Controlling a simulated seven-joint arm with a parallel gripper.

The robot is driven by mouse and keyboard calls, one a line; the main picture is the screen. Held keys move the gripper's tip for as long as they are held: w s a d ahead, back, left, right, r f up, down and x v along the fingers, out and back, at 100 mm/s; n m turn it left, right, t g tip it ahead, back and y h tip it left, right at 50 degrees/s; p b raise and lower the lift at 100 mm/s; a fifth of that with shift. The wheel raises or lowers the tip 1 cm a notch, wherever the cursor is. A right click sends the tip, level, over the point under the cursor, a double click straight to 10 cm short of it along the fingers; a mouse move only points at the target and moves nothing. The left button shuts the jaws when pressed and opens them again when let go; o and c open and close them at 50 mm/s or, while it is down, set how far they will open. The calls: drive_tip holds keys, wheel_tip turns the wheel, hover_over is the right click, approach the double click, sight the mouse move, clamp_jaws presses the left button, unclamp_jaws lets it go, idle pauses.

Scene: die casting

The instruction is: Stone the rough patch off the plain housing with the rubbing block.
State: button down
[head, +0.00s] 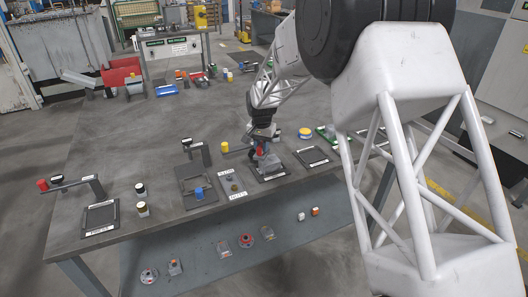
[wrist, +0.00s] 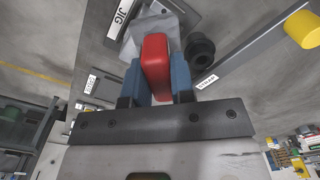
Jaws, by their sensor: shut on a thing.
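My gripper (head: 261,146) is shut on a red block (wrist: 156,66), which looks like the rubbing block. In the wrist view its blue fingers press on both sides of it. A light grey, faceted housing (wrist: 152,33) lies just beyond the block; it also shows below my gripper in the head view (head: 269,163). The housing sits on a dark plate labelled JIG (wrist: 118,22). The block overlaps the housing in the wrist view, and I cannot tell whether they touch. A black round part (wrist: 200,50) is beside the housing. The rough patch cannot be made out.
A yellow-ended arm stand (head: 226,147) is close to the left of my gripper. A blue piece (head: 198,193) lies on a dark plate further left. An empty frame (head: 312,156) lies to the right. The table behind is mostly clear.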

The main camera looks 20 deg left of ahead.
drive_tip(key=shift+r, duration=2.65)
drive_tip(key=shift+f, duration=0.25)
